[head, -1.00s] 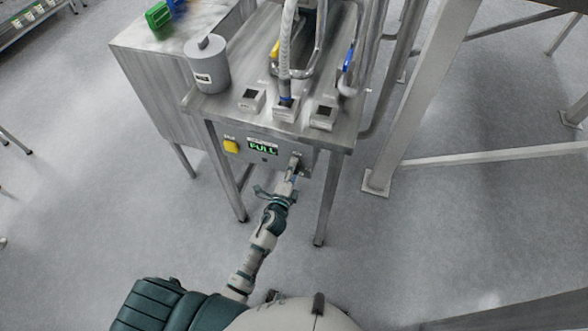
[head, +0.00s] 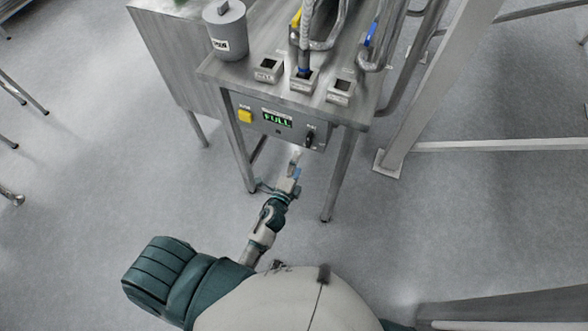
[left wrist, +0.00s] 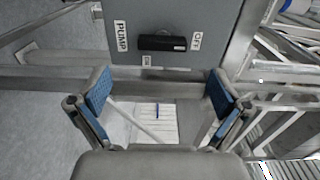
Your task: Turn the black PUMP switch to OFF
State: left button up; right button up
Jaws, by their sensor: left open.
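The black PUMP switch (head: 309,139) is on the grey front panel (head: 262,125), right of the green display. In the left wrist view the switch (left wrist: 162,43) is a black bar lying lengthwise between the PUMP label (left wrist: 121,36) and the OFF label (left wrist: 196,41). Its end with a small pale mark is toward OFF. A small label (left wrist: 146,61), too small to read surely, sits below it. My left gripper (head: 296,160) is below the switch, apart from it. In the wrist view its blue-padded fingers (left wrist: 158,90) are wide open, with nothing between them.
A yellow button (head: 245,116) and a green FULL display (head: 278,121) share the panel. The metal table (head: 225,72) above carries a grey canister (head: 227,35) and square fittings. Table legs (head: 340,175) stand near my left arm.

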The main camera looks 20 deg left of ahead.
pick_arm(q)
jog(key=s, duration=0.3)
jog(key=shift+s, duration=0.4)
jog(key=s+f+n+g, duration=0.2)
jog(key=s+f+g, duration=0.15)
jog(key=f, duration=0.75)
jog(key=s+f+n+g, duration=0.2)
jog(key=s+f+n, duration=0.15)
jog(key=f, duration=0.75)
jog(key=s+f+n+g, duration=0.2)
jog(key=s+f+g, duration=0.15)
jog(key=f, duration=0.65)
jog(key=s+a+f+n+g, duration=0.2)
jog(key=s+f, duration=0.4)
jog(key=s, duration=0.4)
jog(key=s+a+f+n+g, duration=0.3)
jog(key=s+f, duration=0.3)
jog(key=s, duration=0.4)
jog(key=s+a+f+n+g, duration=0.2)
jog(key=s+f, duration=0.4)
jog(key=s, duration=0.4)
jog(key=shift+a+n+g+y, duration=0.3)
jog(key=shift+n+g, duration=0.3)
jog(key=shift+n, duration=0.05)
jog(key=shift+f, duration=0.1)
